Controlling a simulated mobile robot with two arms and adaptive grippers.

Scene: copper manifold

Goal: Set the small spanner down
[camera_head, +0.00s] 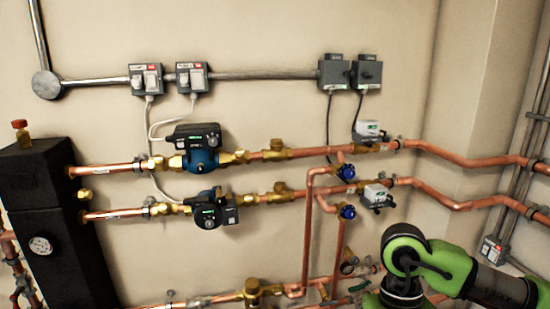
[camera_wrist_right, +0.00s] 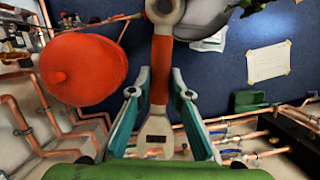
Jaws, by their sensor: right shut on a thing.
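My right gripper (camera_wrist_right: 160,88) shows in the right wrist view, its two teal and grey fingers closed on the spanner (camera_wrist_right: 161,68). The spanner has an orange-red shank that runs upright through the picture between the fingers. In the head view only part of my green and black right arm shows at the lower right; the gripper and spanner are out of that picture. My left gripper is in neither view.
A round red vessel (camera_wrist_right: 84,68) is close on the left in the wrist view. Behind is a dark blue surface (camera_wrist_right: 222,68) with a paper sheet (camera_wrist_right: 268,62). Copper pipes (camera_head: 440,155) and two pumps (camera_head: 196,150) line the wall. A black unit (camera_head: 50,215) stands left.

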